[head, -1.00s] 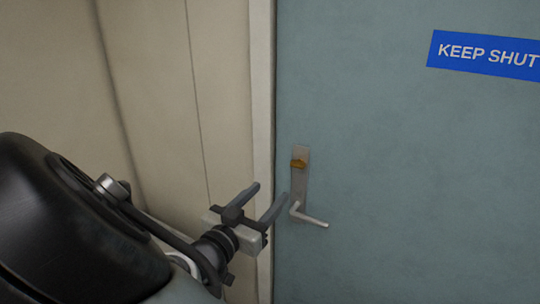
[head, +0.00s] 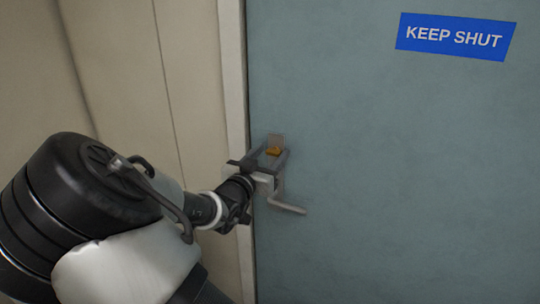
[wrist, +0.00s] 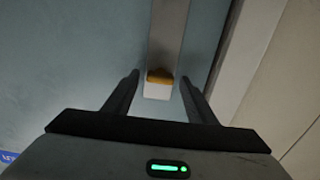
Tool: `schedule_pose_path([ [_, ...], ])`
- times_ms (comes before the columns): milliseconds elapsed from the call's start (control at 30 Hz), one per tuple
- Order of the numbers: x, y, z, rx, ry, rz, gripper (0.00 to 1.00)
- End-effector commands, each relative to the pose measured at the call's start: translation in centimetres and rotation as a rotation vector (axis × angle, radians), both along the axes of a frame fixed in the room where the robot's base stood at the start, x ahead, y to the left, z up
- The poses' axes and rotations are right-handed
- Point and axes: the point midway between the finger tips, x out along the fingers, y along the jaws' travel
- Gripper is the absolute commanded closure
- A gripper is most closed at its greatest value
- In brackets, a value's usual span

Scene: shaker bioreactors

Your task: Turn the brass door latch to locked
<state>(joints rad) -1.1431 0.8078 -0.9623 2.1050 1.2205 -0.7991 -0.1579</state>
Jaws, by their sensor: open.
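The brass latch (head: 273,151) sits on the upper part of the door's metal plate, above the lever handle (head: 288,207). In the wrist view the brass latch (wrist: 160,76) lies between and just beyond the two fingertips, with a pale block-like part below it. My gripper (head: 272,160) is at the plate, its fingers open around the latch's line. It also shows in the wrist view (wrist: 160,82), with a gap on both sides of the latch. I see no contact. Part of the plate (head: 276,139) is hidden behind my gripper.
The blue-grey door (head: 400,180) fills the right side and carries a blue KEEP SHUT sign (head: 455,38). A pale door frame (head: 234,80) and beige wall panels (head: 185,80) stand to the left. The lever handle sticks out just below my gripper.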

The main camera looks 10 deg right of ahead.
Motion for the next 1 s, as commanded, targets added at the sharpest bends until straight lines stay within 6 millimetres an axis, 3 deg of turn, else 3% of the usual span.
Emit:
schedule_pose_path([
  [167,-0.01,-0.01,0.00,0.000,0.000,0.000,0.48],
  [433,-0.02,0.02,-0.01,0.000,0.000,0.000,0.90],
  [767,-0.05,-0.03,-0.20,0.042,-0.028,-0.001,0.90],
  [1000,-0.10,-0.14,-0.38,0.166,-0.120,-0.002,0.90],
])
